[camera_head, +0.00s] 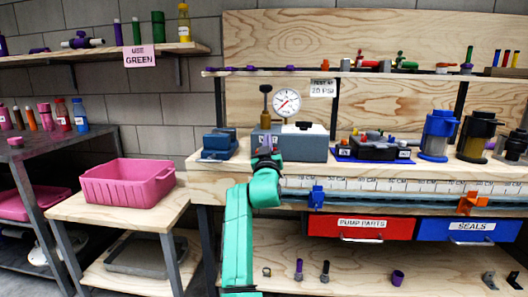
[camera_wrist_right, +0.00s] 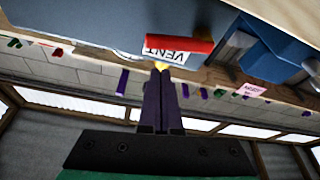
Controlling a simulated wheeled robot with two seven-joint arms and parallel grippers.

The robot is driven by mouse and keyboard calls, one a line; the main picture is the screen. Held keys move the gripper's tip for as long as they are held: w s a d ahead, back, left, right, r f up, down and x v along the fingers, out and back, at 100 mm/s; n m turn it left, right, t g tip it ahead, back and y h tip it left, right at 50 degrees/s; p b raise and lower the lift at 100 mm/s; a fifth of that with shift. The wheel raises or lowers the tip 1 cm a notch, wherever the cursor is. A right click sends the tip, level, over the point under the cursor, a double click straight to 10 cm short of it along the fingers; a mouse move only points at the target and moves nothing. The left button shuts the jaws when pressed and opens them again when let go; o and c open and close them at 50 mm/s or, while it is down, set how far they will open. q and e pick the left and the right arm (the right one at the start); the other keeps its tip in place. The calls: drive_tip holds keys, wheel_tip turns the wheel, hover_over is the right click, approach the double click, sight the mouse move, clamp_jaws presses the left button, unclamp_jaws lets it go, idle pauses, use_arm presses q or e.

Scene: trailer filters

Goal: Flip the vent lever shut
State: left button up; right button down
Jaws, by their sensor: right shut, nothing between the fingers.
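The grey pump box (camera_head: 305,148) stands on the workbench below a round pressure gauge (camera_head: 287,103). In the right wrist view a red lever bar (camera_wrist_right: 185,46) lies beside a white label reading VENT (camera_wrist_right: 163,48). A small yellow piece (camera_wrist_right: 161,65) shows at the fingertips. My right gripper (camera_wrist_right: 165,75) is shut and empty, its purple fingers close to the lever; I cannot tell whether they touch it. In the head view the right gripper (camera_head: 266,146) is in front of the pump box's left end, and the lever does not show clearly. My left gripper is not in view.
A blue device (camera_head: 219,145) stands left of the pump box, and a black tray of parts (camera_head: 375,149) stands to its right. A pink bin (camera_head: 127,183) is on the lower left table. A shelf (camera_head: 350,73) runs above the bench.

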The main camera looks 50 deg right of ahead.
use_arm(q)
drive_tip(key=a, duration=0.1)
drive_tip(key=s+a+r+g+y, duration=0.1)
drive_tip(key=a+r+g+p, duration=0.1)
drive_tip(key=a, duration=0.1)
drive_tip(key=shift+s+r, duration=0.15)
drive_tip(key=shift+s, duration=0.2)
use_arm(e)
drive_tip(key=r+v, duration=0.1)
drive_tip(key=v, duration=0.8)
drive_tip(key=shift+s+a, duration=0.25)
drive_tip(key=shift+a, duration=0.15)
drive_tip(key=shift+f, duration=0.1)
